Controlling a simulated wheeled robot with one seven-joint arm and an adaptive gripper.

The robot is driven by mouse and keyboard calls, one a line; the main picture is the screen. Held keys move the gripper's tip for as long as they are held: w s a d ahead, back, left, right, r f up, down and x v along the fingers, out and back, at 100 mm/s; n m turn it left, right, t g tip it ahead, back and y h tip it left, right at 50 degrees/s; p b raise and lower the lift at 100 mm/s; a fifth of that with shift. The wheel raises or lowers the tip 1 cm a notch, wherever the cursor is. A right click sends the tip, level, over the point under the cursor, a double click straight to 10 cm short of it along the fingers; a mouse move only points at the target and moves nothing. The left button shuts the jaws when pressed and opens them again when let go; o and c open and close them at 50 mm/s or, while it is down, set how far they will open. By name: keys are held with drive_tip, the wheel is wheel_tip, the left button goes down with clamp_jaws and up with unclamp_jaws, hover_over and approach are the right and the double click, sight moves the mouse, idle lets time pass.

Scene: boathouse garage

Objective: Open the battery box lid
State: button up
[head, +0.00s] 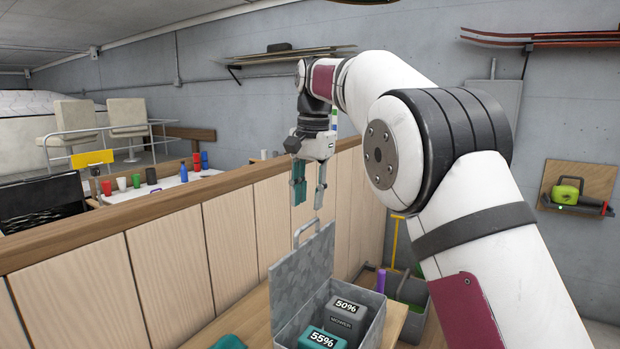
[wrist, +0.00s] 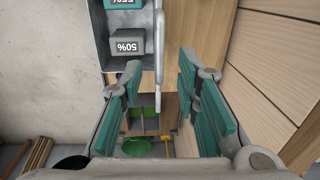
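The grey battery box (head: 367,334) stands on a wooden surface, its lid (head: 302,275) raised upright along the left side. A metal handle (head: 305,231) sits on the lid's top edge. Inside are a grey battery marked 50% (head: 345,312) and a teal one marked 55% (head: 322,338). In the wrist view, the lid (wrist: 159,45) shows nearly edge-on, beside the 50% battery (wrist: 128,46). My gripper (head: 308,197) is open and empty just above the handle, fingers pointing down. In the wrist view the handle lies between the spread fingers (wrist: 158,85); no contact is visible.
A wood-panelled partition (head: 170,262) runs close behind the box. A grey bin (head: 411,300) with green contents stands to the right, near a purple cylinder (head: 381,281) and a yellow-handled tool (head: 395,240).

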drive_tip(key=shift+d+r, duration=0.15)
drive_tip(key=shift+r, duration=2.05)
drive_tip(key=shift+s, duration=0.1)
drive_tip(key=s+d+r+n+t, duration=0.1)
drive_tip(key=s+d+r+n, duration=0.1)
drive_tip(key=s+d, duration=0.5)
drive_tip(key=s+d+r+n+t, duration=0.1)
drive_tip(key=s+d, duration=0.1)
drive_tip(key=s, duration=0.8)
drive_tip(key=s+d+f+n+t, duration=0.1)
drive_tip(key=s+d+f+n, duration=0.1)
drive_tip(key=s+f, duration=0.5)
drive_tip(key=s+d+f+n+t, duration=0.1)
drive_tip(key=s+d+f+n, duration=0.1)
drive_tip(key=s+f, duration=0.6)
drive_tip(key=s, duration=0.6)
drive_tip(key=shift+d+t+h, duration=0.3)
drive_tip(key=shift+d, duration=0.05)
